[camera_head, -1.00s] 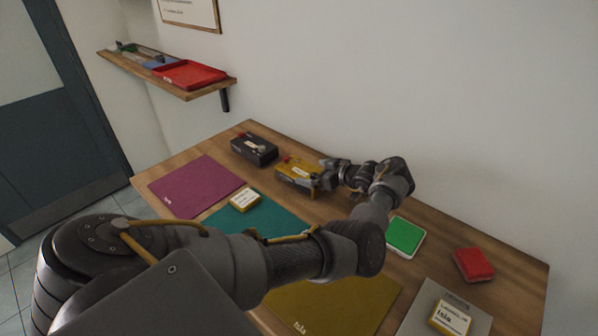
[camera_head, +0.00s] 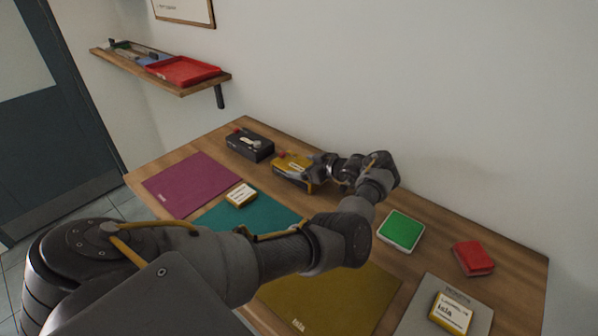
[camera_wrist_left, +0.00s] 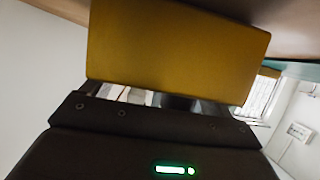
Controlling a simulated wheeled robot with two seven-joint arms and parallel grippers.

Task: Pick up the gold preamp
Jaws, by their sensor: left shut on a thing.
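The gold preamp (camera_head: 293,163) is a yellow-gold box with a red part on top, at the back of the wooden table in the head view. My left gripper (camera_head: 314,172) reaches it from the right and is shut on it. In the left wrist view the gold preamp (camera_wrist_left: 175,50) fills the upper middle as a plain gold face, close in front of the gripper body. The fingers are mostly hidden there. The preamp seems slightly above the table, but the gap is hard to judge. My right gripper is not in view.
A black box (camera_head: 249,144) stands just left of the preamp. Purple (camera_head: 191,184), teal (camera_head: 262,220) and olive (camera_head: 335,300) mats lie on the table (camera_head: 450,255). A green-topped block (camera_head: 401,230) and a red block (camera_head: 472,258) are at right. A shelf (camera_head: 185,92) hangs above left.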

